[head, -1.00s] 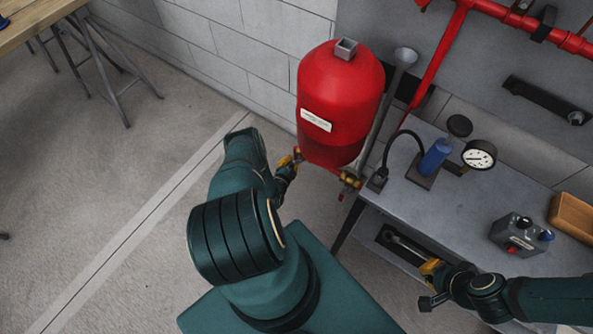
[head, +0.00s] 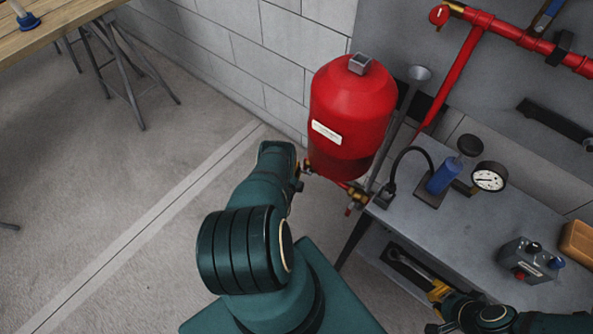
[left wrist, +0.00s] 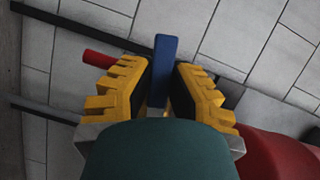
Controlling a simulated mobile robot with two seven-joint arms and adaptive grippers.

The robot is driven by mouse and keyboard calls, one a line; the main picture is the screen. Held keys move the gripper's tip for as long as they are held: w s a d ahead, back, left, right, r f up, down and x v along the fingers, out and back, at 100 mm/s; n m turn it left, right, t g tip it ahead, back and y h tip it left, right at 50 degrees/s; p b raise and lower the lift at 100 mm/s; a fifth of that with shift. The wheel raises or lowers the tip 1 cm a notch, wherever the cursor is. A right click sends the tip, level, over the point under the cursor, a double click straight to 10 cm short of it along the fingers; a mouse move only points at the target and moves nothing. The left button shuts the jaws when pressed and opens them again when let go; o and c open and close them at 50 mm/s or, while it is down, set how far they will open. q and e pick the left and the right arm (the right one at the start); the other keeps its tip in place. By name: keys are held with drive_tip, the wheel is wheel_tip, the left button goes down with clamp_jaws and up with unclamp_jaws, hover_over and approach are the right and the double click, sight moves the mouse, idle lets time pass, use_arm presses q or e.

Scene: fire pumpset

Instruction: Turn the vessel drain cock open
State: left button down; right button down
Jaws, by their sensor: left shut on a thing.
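The red vessel (head: 350,118) with a white label hangs by the wall in the head view. Its lower side shows as a red curve in the left wrist view (left wrist: 275,155). A flat blue lever (left wrist: 165,65) stands between the yellow fingers of my left gripper (left wrist: 157,88), which is shut on it. Whether this lever belongs to the drain cock is not clear, as its base is hidden. In the head view my left arm hides most of that gripper below the vessel's left side. My right gripper (head: 437,300) is over the bench's front; its opening is unclear.
A brass valve (head: 357,196) sits below the vessel, beside the grey bench (head: 425,225). The bench holds a blue cylinder (head: 443,176), a gauge (head: 489,178) and a control box (head: 530,262). A red pipe (head: 500,30) runs above.

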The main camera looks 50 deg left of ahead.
use_arm(q)
drive_tip(key=shift+w+a+r+m+t+y, duration=0.1)
drive_tip(key=shift+r+m+t+y, duration=0.25)
drive_tip(key=shift+r+m, duration=0.6)
drive_tip(key=shift+f+m, duration=0.1)
drive_tip(key=shift+m, duration=0.15)
drive_tip(key=c, duration=0.9)
unclamp_jaws()
drive_tip(key=shift+f, duration=0.1)
drive_tip(key=v, duration=1.2)
